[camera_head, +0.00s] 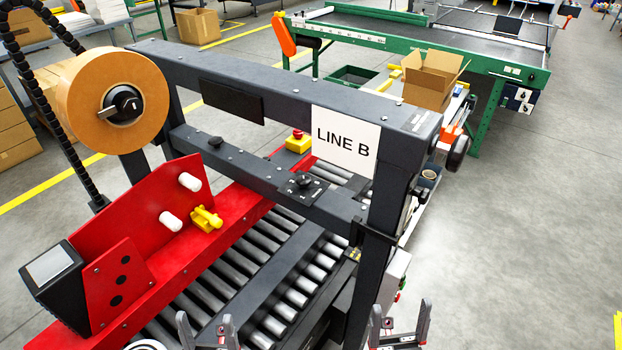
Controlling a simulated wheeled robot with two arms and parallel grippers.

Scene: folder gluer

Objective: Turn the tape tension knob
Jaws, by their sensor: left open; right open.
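A machine with a dark grey frame marked LINE B fills the middle of the view. A black knob (303,181) sits on a dark plate with small white marks on the lower crossbar. A smaller black knob (215,142) stands further left on that bar. A brown tape roll (113,98) hangs at the left, with a black hub knob (123,104) at its centre. I cannot tell which one is the tape tension knob. My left gripper (205,322) and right gripper (400,314) are at the bottom edge, open, empty and apart from all these knobs.
The LINE B sign (344,142) hangs on the upper beam, and a thick post stands near my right gripper. A red tape head (150,250) and rollers (230,270) lie left and below. A red emergency button (297,135) is behind. Open floor lies at the right.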

